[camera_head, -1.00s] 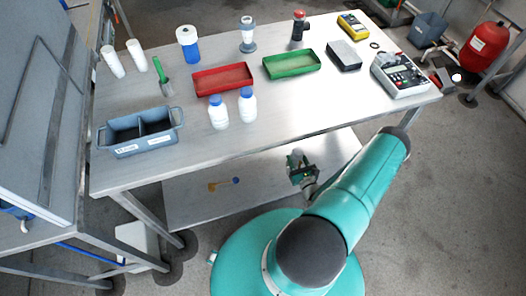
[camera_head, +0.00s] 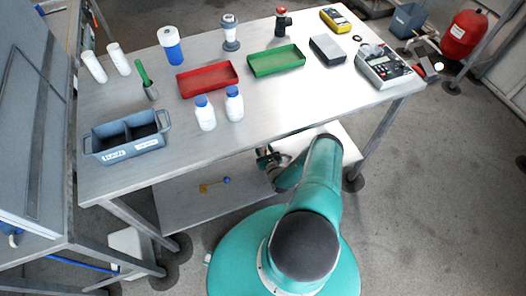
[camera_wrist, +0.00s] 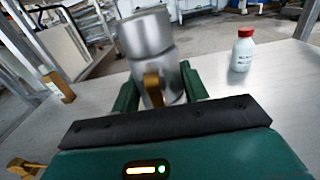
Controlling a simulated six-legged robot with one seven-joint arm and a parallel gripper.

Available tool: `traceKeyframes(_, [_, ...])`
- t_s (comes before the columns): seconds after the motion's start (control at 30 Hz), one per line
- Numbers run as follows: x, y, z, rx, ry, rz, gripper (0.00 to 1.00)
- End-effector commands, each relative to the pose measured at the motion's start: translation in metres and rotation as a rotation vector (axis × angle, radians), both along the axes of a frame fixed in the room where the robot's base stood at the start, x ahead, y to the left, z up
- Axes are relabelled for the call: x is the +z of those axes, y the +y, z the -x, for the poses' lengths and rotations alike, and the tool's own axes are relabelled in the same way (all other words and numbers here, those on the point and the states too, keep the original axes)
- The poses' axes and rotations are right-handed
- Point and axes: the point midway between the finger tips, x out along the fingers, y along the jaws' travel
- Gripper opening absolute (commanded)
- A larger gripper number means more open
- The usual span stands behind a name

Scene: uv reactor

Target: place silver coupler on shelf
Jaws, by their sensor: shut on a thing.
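The silver coupler (camera_wrist: 150,45) is a stepped metal cylinder between the two green fingers of my gripper (camera_wrist: 158,92) in the wrist view. The fingers are shut on its lower part, and it tilts slightly in the picture. A brass-coloured piece shows at its near side, between the fingers. In the head view my gripper (camera_head: 268,160) is at the front edge of the table, over the lower shelf (camera_head: 185,205). The coupler cannot be made out there. Whether its base touches the shelf cannot be told.
In the wrist view, a white bottle with a red cap (camera_wrist: 243,52) stands right of the coupler, and a brown bottle-like object (camera_wrist: 58,86) stands left. The tabletop (camera_head: 275,115) overhangs the shelf.

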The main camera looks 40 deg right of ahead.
Motion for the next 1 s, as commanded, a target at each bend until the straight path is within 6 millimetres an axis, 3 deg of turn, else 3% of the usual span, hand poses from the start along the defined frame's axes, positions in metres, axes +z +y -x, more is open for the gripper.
traceKeyframes(0.2, [-0.025, 0.0, 0.001, 0.0, 0.0, 0.001, 0.07])
traceKeyframes(0.57, [-0.029, 0.002, 0.001, 0.004, 0.004, 0.0, 0.07])
traceKeyframes(0.6, [-0.03, 0.001, 0.002, 0.001, 0.005, -0.002, 0.5])
traceKeyframes(0.67, [-0.03, 0.001, 0.002, 0.0, 0.004, -0.003, 0.62])
traceKeyframes(0.7, [-0.03, 0.001, 0.002, 0.0, 0.004, -0.003, 0.66])
traceKeyframes(1.0, [-0.029, 0.001, 0.002, -0.001, 0.004, -0.003, 0.66])
